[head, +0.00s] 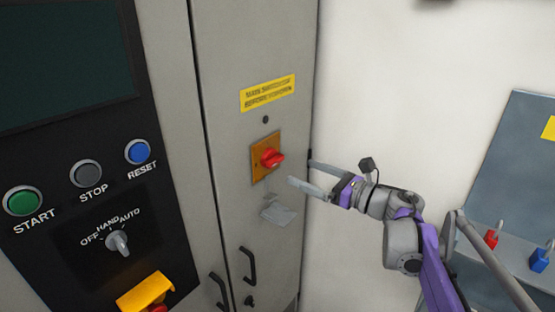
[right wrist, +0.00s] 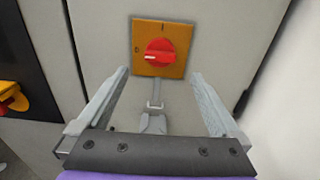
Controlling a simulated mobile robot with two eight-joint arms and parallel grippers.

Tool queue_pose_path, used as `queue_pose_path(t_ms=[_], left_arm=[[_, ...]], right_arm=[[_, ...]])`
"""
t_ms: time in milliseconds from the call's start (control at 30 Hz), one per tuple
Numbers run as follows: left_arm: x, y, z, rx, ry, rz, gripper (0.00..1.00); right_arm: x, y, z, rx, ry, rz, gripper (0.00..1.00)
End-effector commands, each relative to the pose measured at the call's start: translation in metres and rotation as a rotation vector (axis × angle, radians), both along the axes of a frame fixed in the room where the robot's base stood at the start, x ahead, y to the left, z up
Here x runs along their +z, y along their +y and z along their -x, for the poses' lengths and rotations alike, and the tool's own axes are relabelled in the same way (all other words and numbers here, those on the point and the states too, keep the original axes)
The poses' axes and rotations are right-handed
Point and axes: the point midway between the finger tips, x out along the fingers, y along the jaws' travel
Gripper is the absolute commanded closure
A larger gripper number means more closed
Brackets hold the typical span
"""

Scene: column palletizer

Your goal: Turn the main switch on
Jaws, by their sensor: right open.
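The main switch is a red rotary knob (head: 271,157) on a square orange plate (head: 257,172), on the grey cabinet door. In the right wrist view the knob (right wrist: 160,52) has a white mark on its left, toward the plate's left marking; another mark is at the top. My right gripper (head: 300,172) is open and empty, just right of and slightly below the knob in the head view. In the right wrist view its fingers (right wrist: 159,73) spread to either side below the plate, apart from the knob. My left gripper is not in view.
A grey piece (head: 277,212) shows below the plate; its exact form is unclear. A yellow label (head: 268,93) is above. Door handles (head: 248,265) are lower down. A control panel (head: 75,170) with buttons is left. A board (head: 510,170) with padlocks is right.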

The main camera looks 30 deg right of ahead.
Motion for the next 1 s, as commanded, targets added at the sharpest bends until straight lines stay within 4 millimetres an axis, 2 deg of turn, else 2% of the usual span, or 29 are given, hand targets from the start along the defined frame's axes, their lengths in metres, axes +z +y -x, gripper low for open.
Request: queue_pose_path(t_ms=[200, 400, 600, 867, 1000], left_arm=[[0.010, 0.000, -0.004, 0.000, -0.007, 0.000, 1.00], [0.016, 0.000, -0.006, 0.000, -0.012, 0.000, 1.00], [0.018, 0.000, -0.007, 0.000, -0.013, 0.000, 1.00], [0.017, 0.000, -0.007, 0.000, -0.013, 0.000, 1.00], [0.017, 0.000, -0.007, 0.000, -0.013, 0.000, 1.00]], right_arm=[[0.003, 0.019, -0.041, 0.005, -0.003, -0.004, 0.00], [0.003, 0.030, -0.070, 0.003, -0.002, -0.005, 0.00], [0.002, 0.035, -0.083, 0.000, -0.001, -0.005, 0.00], [0.001, 0.035, -0.084, -0.001, -0.001, -0.005, 0.00], [0.001, 0.035, -0.084, -0.001, -0.001, -0.005, 0.22]])
